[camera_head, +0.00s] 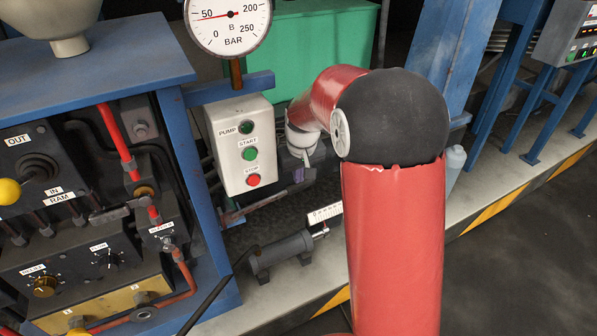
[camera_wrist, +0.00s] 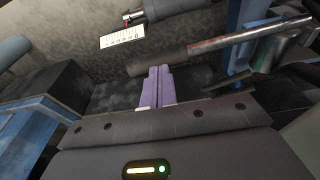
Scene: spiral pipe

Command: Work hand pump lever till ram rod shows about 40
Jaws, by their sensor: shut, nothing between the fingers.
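The ram (camera_head: 285,254) is a dark cylinder lying on the pale ledge, with a short bright rod at its right end. A white scale plate (camera_head: 324,214) stands by the rod; its figures are too small to read. The ram (camera_wrist: 172,9) and scale (camera_wrist: 122,37) also show in the wrist view. A long bar with a worn red part, apparently the pump lever (camera_wrist: 240,40), crosses just beyond my fingertips; contact cannot be told. My gripper (camera_wrist: 157,69) has purple fingers, shut and empty.
A blue-framed control bench (camera_head: 85,65) with valves and red hoses stands left. A button box (camera_head: 241,145) hangs beneath a pressure gauge (camera_head: 229,20), whose needle is near 50. A clear bottle (camera_head: 454,168) stands right of my arm. Dark floor is free at right.

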